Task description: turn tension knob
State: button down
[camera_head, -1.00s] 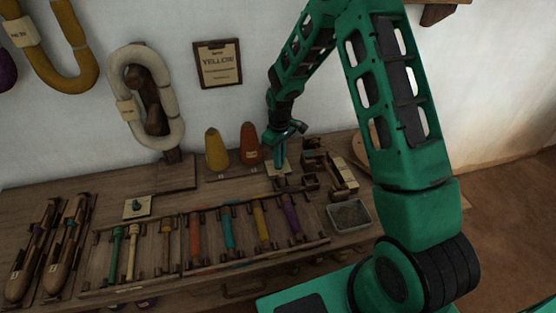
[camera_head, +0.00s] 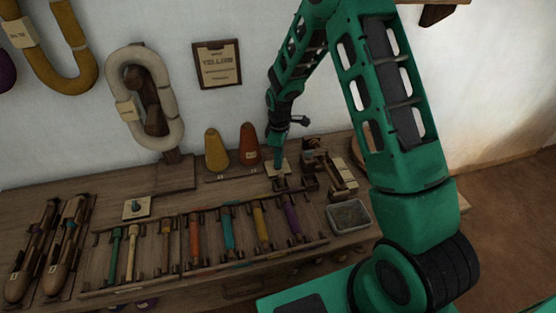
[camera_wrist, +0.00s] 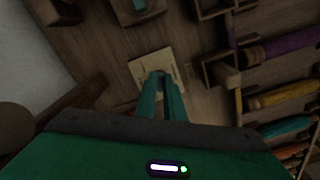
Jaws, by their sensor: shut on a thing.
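My gripper (camera_head: 278,164) points down at a small cream plate (camera_head: 285,173) near the back of the wooden bench. In the wrist view, its two teal fingers (camera_wrist: 161,78) come together over the middle of the cream plate (camera_wrist: 143,66). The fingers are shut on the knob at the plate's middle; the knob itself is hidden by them. A second cream plate (camera_head: 130,212) with a small teal knob (camera_head: 137,204) lies on the bench to the left, apart from my gripper.
A yellow cone (camera_head: 216,151) and an orange cone (camera_head: 249,146) stand just left of my gripper. A rack of coloured bobbins (camera_head: 195,238) lies in front. A grey tray (camera_head: 349,216) and wooden blocks (camera_head: 340,177) are to the right.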

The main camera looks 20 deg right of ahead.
jog(key=shift+w+d+r, duration=0.1)
jog(key=c, duration=1.9)
grip_release()
jog(key=shift+o, duration=0.2)
notch_tip(320, 180, up, 11)
jog(key=shift+f, duration=0.2)
